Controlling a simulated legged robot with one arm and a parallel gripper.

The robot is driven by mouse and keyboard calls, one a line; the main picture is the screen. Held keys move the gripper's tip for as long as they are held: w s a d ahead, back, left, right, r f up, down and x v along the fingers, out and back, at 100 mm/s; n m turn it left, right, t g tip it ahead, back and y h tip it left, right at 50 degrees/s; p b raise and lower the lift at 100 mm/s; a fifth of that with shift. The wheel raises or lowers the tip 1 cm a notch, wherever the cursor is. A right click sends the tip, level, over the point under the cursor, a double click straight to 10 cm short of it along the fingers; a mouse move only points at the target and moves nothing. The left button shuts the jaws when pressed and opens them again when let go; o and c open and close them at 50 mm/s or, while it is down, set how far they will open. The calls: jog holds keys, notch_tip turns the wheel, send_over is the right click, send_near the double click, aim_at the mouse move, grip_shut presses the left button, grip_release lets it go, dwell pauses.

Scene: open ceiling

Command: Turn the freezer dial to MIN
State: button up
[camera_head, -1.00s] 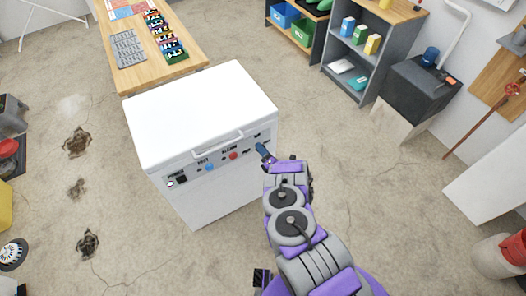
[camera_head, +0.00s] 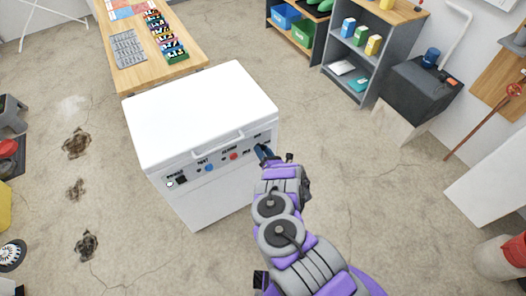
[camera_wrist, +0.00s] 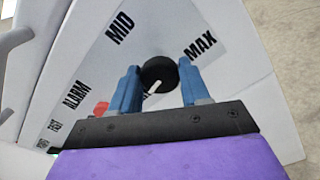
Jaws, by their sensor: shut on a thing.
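The white chest freezer (camera_head: 200,110) stands in the middle of the head view, its control panel facing me. In the wrist view the round black dial (camera_wrist: 158,71) sits between the two blue fingers of my gripper (camera_wrist: 162,78), which is shut on it. MID shows at the dial's upper left and MAX at its right. A small pale mark shows at the dial's lower edge, beside a partly hidden label. In the head view my gripper (camera_head: 264,152) is at the panel's right end and covers the dial.
A red button (camera_head: 234,156) and a blue button (camera_head: 209,168) sit on the panel left of my gripper. A handle (camera_head: 219,143) runs along the lid's front edge. A wooden table (camera_head: 190,77) stands behind the freezer.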

jog(key=shift+s+f, duration=0.15)
jog(key=shift+f, duration=0.1)
jog(key=o, duration=0.8)
jog(key=shift+f, duration=0.1)
jog(key=shift+o, duration=1.2)
jog(key=shift+r, duration=0.2)
jog(key=v, duration=1.7)
